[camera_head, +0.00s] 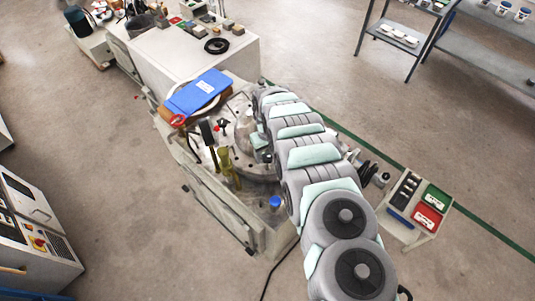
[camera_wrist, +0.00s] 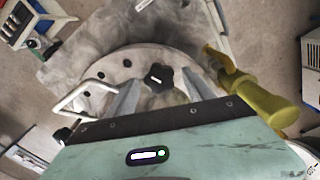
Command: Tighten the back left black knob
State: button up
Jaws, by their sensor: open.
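A black star-shaped knob (camera_wrist: 158,77) shows in the wrist view, on the light round plate (camera_wrist: 95,92) of the machine. My gripper (camera_wrist: 160,79) is open, with one grey finger on each side of the knob in the picture. I see no contact, and the height gap between fingertips and knob is hard to judge. Nothing is held. In the head view my arm covers part of the round table (camera_head: 240,165), and my fingertips are hidden there. I cannot tell for certain whether this knob is the back left one.
A yellow handle (camera_wrist: 262,100) stands close to the right of my gripper, and a metal loop handle (camera_wrist: 80,100) is to its left. In the head view, a blue case (camera_head: 198,92) lies at the machine's back edge and a blue cap (camera_head: 275,202) sits near the front.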

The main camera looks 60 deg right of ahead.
jog(key=shift+f, duration=0.2)
grip_shut()
dwell(0.6)
